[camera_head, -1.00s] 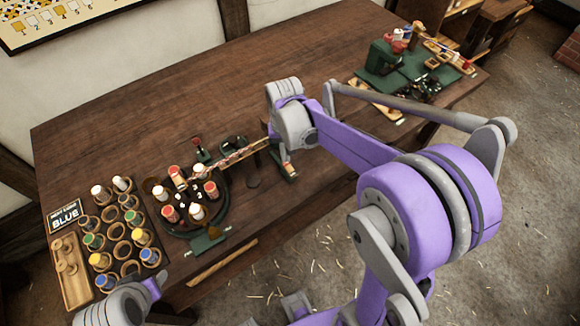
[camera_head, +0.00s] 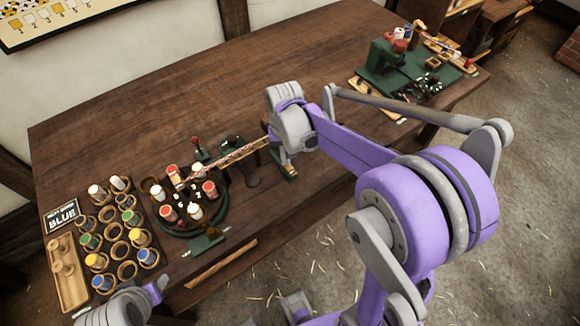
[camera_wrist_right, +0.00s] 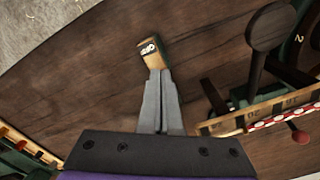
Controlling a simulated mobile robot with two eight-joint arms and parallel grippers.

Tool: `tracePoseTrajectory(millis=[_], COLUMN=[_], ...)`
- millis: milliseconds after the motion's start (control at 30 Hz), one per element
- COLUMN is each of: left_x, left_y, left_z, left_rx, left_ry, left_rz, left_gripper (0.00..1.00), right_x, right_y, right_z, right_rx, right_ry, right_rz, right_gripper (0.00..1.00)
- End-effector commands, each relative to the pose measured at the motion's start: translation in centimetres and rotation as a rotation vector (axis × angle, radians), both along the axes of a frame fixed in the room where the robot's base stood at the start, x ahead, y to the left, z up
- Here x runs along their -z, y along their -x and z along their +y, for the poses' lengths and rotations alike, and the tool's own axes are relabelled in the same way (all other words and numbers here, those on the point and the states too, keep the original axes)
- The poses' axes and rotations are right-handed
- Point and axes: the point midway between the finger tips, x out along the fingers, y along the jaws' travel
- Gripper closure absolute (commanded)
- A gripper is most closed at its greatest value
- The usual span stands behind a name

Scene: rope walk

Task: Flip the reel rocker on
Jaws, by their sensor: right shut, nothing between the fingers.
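The reel rocker seems to be the small brass-coloured block with a white lettered label (camera_wrist_right: 151,48) in the right wrist view, at the table's front edge. Its lettering is too small to read surely. In the head view its dark green base (camera_head: 291,174) shows partly below my right wrist. My right gripper (camera_wrist_right: 160,73) is shut and empty, pointing down, with its tips right at the block's near end. I cannot tell whether they touch it; the fingers also show in the head view (camera_head: 283,157).
A braided cord (camera_head: 232,152) runs from a round bobbin stand (camera_head: 222,213) toward my right wrist. A bobbin rack with a BLUE sign (camera_head: 62,216) stands left. A green workstation (camera_head: 388,82) stands at the back right. The table's middle (camera_head: 200,90) is clear.

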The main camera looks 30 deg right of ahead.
Motion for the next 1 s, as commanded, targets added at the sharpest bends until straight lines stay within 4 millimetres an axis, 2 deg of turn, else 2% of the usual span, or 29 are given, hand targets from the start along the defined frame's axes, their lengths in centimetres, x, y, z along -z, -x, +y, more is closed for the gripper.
tracePoseTrajectory(millis=[267, 1000], left_x=[-0.6, -5.0], left_y=[-0.2, -1.6], left_z=[0.0, 0.0], left_rx=[0.000, 0.000], left_ry=[0.000, 0.000], left_rz=[-0.003, -0.031], left_gripper=[0.50, 0.50], right_x=[-0.8, -6.8], right_y=[0.0, -0.1], right_z=[0.0, 0.0], right_rx=[0.000, 0.000], right_ry=[0.000, 0.000], right_rz=[0.000, -0.002], right_gripper=[1.00, 1.00])
